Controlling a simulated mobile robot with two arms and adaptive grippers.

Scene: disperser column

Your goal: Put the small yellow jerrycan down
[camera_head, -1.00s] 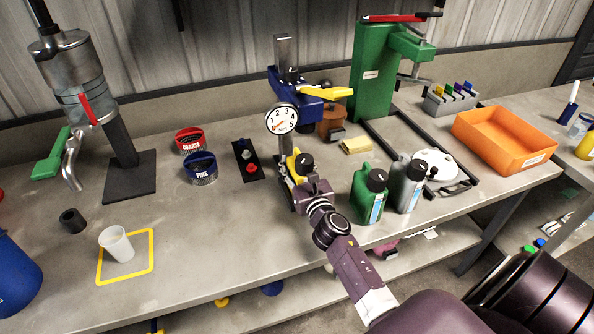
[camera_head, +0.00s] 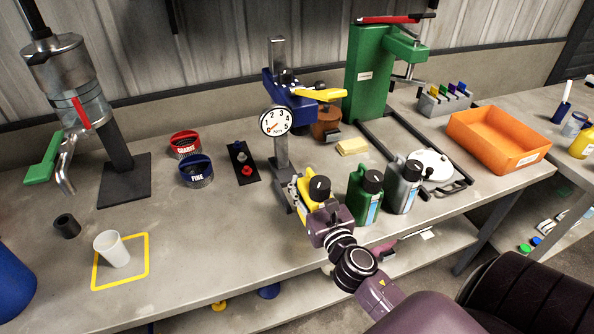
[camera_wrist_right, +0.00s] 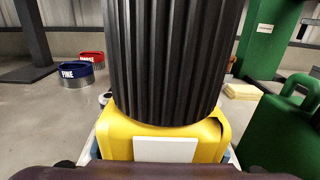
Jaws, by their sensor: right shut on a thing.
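The small yellow jerrycan (camera_head: 305,196) has a black ribbed cap and is upright at the front of the bench, before the blue dial stand. My right gripper (camera_head: 312,208) is shut on it from the front. The jerrycan also fills the middle of the right wrist view (camera_wrist_right: 165,142), its cap (camera_wrist_right: 175,60) close to the camera. The gripper hides its lower part, so I cannot tell whether its base touches the bench. My left gripper is not in view.
A green jerrycan (camera_head: 364,200) and a grey one (camera_head: 402,190) stand close to the right. The dial stand (camera_head: 281,150) is just behind. Bare bench (camera_head: 235,225) lies to the left, up to the yellow square with a white cup (camera_head: 112,249).

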